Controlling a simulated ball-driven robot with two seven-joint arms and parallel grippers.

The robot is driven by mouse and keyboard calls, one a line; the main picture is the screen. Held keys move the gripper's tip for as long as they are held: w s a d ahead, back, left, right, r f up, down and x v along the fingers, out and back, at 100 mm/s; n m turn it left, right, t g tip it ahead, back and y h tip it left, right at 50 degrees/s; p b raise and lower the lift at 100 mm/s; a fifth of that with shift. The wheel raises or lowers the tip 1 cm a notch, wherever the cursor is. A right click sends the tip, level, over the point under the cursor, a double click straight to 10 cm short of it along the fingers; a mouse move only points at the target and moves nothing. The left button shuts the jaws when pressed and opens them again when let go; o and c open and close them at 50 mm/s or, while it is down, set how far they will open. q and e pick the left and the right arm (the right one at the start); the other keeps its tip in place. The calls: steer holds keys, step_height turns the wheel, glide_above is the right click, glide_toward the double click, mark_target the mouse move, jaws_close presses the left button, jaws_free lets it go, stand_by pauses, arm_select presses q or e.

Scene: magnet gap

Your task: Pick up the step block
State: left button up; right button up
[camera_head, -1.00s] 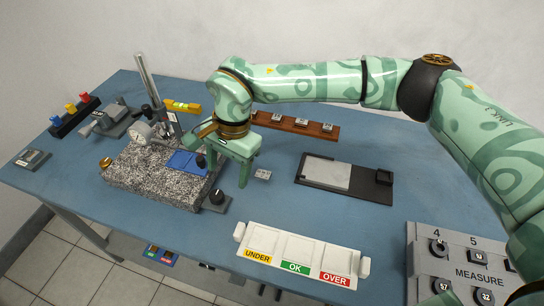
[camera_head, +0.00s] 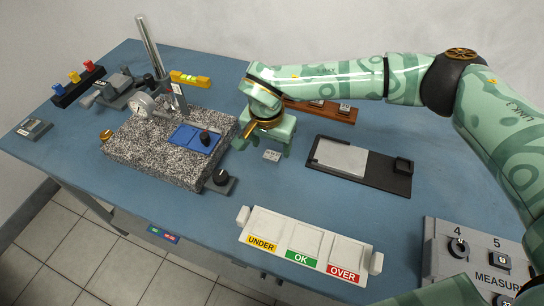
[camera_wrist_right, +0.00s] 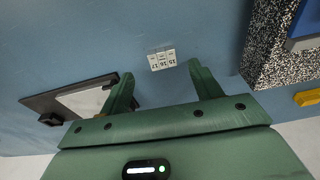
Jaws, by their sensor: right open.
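The step block (camera_head: 271,155) is a small pale grey piece lying flat on the blue table, right of the granite plate. In the right wrist view the step block (camera_wrist_right: 161,60) shows number markings on its stepped top. My right gripper (camera_head: 264,148) is open and empty, close to the block. In the wrist view its two green fingertips (camera_wrist_right: 161,72) stand on either side of the block's line, with the block just beyond them and apart from both. My left gripper is not in view.
The granite plate (camera_head: 120,155) with a dial gauge (camera_head: 143,105) stands left. A black tray (camera_head: 385,185) with a light plate lies right. A white UNDER/OK/OVER sorting tray (camera_head: 312,225) is in front. A wooden rack (camera_head: 345,116) lies behind, partly hidden by my arm.

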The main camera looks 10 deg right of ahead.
mark_target(272, 155)
steer(key=f, duration=0.2)
steer(key=w+f+b, duration=0.1)
steer(key=f, duration=0.1)
steer(key=shift+d+f, duration=0.15)
steer(key=shift+f, duration=0.1)
steer(key=shift+f+b, duration=0.2)
steer(key=shift+b, duration=0.1)
steer(key=shift+r, duration=0.15)
steer(key=c, duration=1.2)
steer(key=shift+o, duration=0.2)
